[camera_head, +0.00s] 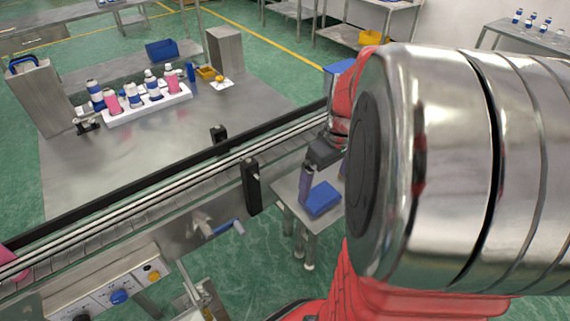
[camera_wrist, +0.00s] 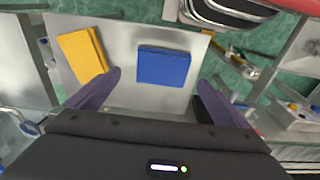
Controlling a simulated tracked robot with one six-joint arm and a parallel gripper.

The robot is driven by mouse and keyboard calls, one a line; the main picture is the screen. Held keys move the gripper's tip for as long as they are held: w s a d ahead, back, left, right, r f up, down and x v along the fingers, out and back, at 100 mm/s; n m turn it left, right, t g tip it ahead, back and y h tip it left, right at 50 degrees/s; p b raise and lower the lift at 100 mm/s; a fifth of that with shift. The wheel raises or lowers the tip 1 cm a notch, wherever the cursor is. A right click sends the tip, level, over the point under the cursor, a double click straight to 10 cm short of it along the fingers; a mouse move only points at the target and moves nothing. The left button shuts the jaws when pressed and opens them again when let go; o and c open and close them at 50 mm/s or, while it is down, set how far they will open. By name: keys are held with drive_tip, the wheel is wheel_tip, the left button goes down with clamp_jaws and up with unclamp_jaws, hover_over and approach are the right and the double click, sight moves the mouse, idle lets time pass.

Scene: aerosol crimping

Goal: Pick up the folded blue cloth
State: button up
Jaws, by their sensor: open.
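The folded blue cloth (camera_wrist: 163,66) lies flat on a small metal table in the wrist view, ahead of my fingers and roughly centred between them. It also shows in the head view (camera_head: 322,198), below my gripper. My gripper (camera_wrist: 160,88) is open and empty, with its two purple fingers apart on either side of the cloth's width. In the head view my gripper (camera_head: 325,185) hangs over the small table, and my arm hides part of it.
A folded yellow cloth (camera_wrist: 82,55) lies left of the blue one on the same small metal table (camera_wrist: 122,38). A conveyor (camera_head: 150,195) runs close beside it. A white tray (camera_head: 150,110) of several bottles stands on the large bench (camera_head: 120,165).

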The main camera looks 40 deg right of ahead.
sight(320, 195)
drive_tip(key=shift+f, duration=0.1)
drive_tip(key=shift+w+a+f, duration=0.1)
drive_tip(key=shift+f, duration=1.2)
drive_tip(key=shift+w+a+f, duration=0.1)
drive_tip(key=shift+f, duration=1.15)
drive_tip(key=shift+c, duration=0.4)
drive_tip(key=c, duration=1.1)
drive_tip(key=shift+c, duration=0.2)
drive_tip(key=shift+r, duration=0.1)
wheel_tip(320, 195, up, 10)
